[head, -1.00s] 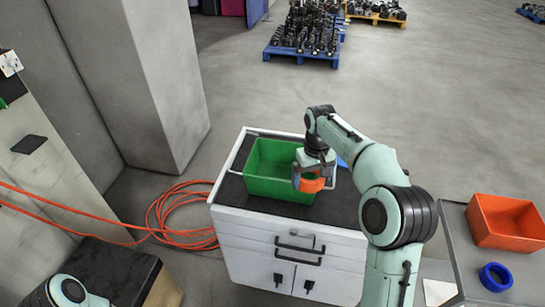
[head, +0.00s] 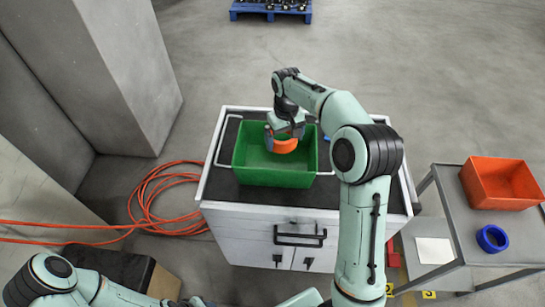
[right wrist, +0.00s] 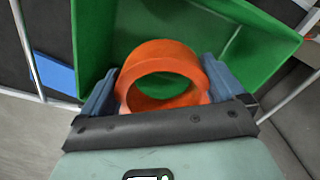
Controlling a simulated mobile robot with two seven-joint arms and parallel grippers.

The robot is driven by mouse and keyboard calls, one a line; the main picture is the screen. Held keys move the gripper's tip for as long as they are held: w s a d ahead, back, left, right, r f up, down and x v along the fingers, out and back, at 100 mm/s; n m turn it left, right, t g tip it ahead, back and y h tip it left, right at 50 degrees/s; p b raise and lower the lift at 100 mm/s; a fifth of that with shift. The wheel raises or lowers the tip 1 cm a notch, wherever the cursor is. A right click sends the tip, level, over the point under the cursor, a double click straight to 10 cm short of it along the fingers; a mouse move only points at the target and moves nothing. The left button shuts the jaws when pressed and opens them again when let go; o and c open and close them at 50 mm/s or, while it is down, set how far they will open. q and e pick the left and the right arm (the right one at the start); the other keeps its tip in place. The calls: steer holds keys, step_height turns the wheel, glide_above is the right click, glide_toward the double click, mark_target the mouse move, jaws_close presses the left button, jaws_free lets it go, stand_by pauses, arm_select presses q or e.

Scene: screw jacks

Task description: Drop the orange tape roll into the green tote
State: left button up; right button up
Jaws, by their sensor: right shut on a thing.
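The orange tape roll (head: 284,146) is held in my right gripper (head: 285,137), over the green tote (head: 275,179). In the right wrist view the orange tape roll (right wrist: 160,60) sits between the two blue-grey fingers of my right gripper (right wrist: 160,92), which are shut on it. The green tote (right wrist: 262,42) opens beneath it there, and the roll shows in front of its inside. The tote stands on the dark top of a white drawer cabinet (head: 262,222). My left arm shows at the lower left of the head view, but its gripper is not visible.
A grey side table (head: 455,215) at the right holds an orange bin (head: 500,183) and a blue tape roll (head: 492,239). An orange hose (head: 150,200) lies coiled on the floor left of the cabinet. A blue pallet (head: 270,11) stands far back.

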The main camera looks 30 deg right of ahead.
steer(key=shift+w+f, duration=0.1)
steer(key=shift+f, duration=0.8)
steer(key=o, duration=0.7)
steer(key=shift+r, duration=0.1)
step_height(320, 180, up, 13)
